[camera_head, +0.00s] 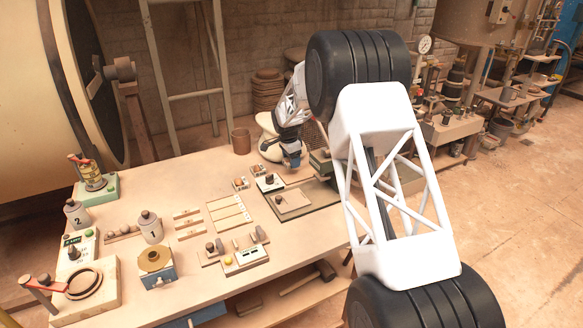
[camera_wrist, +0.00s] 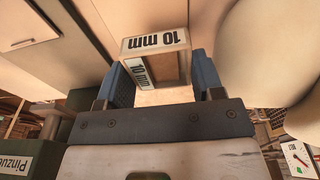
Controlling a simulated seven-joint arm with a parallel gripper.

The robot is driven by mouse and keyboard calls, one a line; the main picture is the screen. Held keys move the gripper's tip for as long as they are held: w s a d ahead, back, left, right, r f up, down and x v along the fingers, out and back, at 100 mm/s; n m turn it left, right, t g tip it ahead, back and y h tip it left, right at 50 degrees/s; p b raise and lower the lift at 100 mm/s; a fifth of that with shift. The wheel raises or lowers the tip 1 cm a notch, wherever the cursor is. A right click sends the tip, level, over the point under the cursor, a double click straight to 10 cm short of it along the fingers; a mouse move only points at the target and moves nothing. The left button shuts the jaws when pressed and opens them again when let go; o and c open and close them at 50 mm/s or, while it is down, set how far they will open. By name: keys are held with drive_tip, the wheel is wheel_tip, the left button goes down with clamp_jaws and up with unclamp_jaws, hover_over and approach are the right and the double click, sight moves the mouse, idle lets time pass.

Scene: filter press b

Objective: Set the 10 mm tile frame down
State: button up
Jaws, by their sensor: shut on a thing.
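The 10 mm tile frame (camera_wrist: 155,42) is a small, pale, open frame with "10 mm" in black on two white faces. In the wrist view it sits between the blue fingers of my gripper (camera_wrist: 163,78), which is shut on it. In the head view my gripper (camera_head: 291,160) is at the far right part of the bench, behind the flat board. The frame cannot be made out there. I cannot tell whether its underside touches the bench.
The bench (camera_head: 190,170) carries a flat grey-green board (camera_head: 318,193), small blocks (camera_head: 240,184), a slatted panel (camera_head: 228,213) and a cup (camera_head: 241,141). A pale sack (camera_head: 266,123) is close behind my gripper. A green box (camera_head: 320,160) stands to its right. Bare bench shows left of the blocks.

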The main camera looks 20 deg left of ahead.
sight(288, 161)
drive_tip(key=shift+f, duration=0.1)
drive_tip(key=shift+f, duration=1.75)
drive_tip(key=shift+f, duration=0.1)
drive_tip(key=o, duration=1.1)
drive_tip(key=shift+o, duration=0.2)
drive_tip(key=r, duration=0.8)
drive_tip(key=s+a+r, duration=0.1)
drive_tip(key=r, duration=0.3)
drive_tip(key=shift+r, duration=0.1)
